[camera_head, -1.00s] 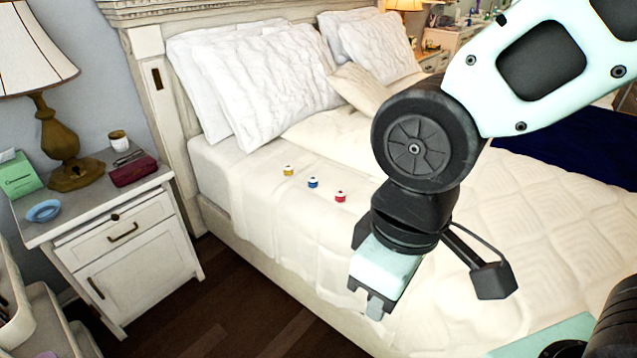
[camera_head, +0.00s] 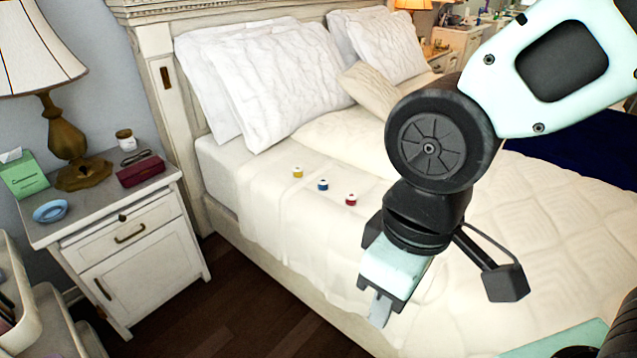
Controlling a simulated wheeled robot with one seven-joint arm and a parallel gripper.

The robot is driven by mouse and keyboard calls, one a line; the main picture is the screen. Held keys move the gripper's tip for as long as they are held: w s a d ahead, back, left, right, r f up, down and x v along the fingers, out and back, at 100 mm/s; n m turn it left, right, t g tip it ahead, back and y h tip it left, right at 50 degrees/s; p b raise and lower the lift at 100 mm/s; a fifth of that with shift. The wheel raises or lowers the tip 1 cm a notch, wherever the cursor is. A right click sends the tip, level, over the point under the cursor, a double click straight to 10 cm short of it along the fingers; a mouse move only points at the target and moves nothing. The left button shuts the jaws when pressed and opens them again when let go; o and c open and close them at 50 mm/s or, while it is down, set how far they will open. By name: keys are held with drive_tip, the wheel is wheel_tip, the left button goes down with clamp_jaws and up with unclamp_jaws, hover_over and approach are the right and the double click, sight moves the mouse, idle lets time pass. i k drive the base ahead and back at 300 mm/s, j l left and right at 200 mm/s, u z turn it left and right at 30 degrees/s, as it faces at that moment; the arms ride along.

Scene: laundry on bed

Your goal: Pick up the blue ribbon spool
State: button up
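The blue ribbon spool (camera_head: 323,185) stands on the cream bed cover near the bed's left side. It is between a yellow spool (camera_head: 298,172) at its upper left and a red spool (camera_head: 351,199) at its lower right, with small gaps between them. My gripper (camera_head: 381,312) hangs below and to the right of the spools in the picture, near the bed's front side, apart from all of them. Its fingertips point down. The fingers show nearly edge-on, so their opening cannot be told. No held thing shows.
The bed (camera_head: 270,235) has pillows (camera_head: 270,80) against the headboard. Dark floor (camera_head: 235,310) lies between nightstand and bed.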

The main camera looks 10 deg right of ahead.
sight(322, 182)
drive_tip(key=i+j+z, duration=0.15)
drive_tip(key=i+j, duration=0.35)
drive_tip(key=i+j+z, duration=0.15)
drive_tip(key=i+j, duration=0.35)
drive_tip(key=j, duration=0.15)
drive_tip(key=z, duration=1.3)
